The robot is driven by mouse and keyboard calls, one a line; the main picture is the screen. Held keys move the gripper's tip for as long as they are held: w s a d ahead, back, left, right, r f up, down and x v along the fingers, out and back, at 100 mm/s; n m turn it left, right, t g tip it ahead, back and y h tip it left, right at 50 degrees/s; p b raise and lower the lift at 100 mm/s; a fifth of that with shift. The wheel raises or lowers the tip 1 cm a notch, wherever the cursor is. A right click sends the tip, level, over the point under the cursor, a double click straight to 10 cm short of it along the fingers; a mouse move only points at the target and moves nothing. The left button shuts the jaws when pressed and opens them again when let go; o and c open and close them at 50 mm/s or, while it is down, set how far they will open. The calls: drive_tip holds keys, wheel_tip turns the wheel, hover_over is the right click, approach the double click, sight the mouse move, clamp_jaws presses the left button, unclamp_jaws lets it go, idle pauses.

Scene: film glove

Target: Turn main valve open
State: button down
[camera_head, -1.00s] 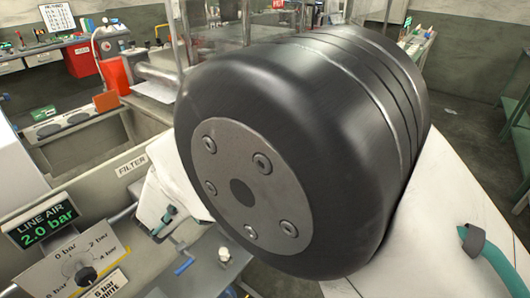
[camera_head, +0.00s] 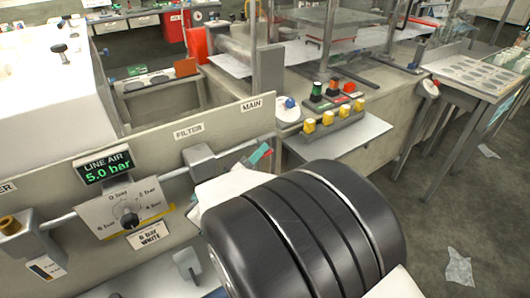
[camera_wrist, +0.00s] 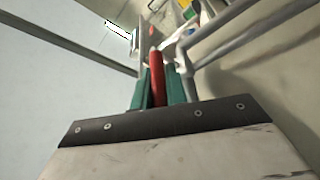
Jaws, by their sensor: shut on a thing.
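The main valve's red handle (camera_wrist: 157,78) is between the two teal fingers of my gripper (camera_wrist: 160,92) in the wrist view. My gripper is shut on it. In the head view my gripper (camera_head: 258,157) is at the right end of the panel, below the MAIN label (camera_head: 251,105). Only a small red bit of the handle (camera_head: 267,154) shows there; my arm hides the area below. The LINE AIR display (camera_head: 108,165) reads 5.0 bar.
A pressure dial with a black knob (camera_head: 129,220) is on the panel, left of my gripper. A grey filter body (camera_head: 201,160) and pipe lie between them. A control box with several yellow buttons (camera_head: 328,122) stands behind my arm. The floor at right has scraps of paper (camera_head: 459,267).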

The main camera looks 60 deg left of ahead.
drive_tip(key=shift+w+f, duration=0.1)
drive_tip(key=c, duration=1.7)
unclamp_jaws()
drive_tip(key=shift+d, duration=0.1)
drive_tip(key=v, duration=0.7)
drive_tip(key=shift+s, duration=0.4)
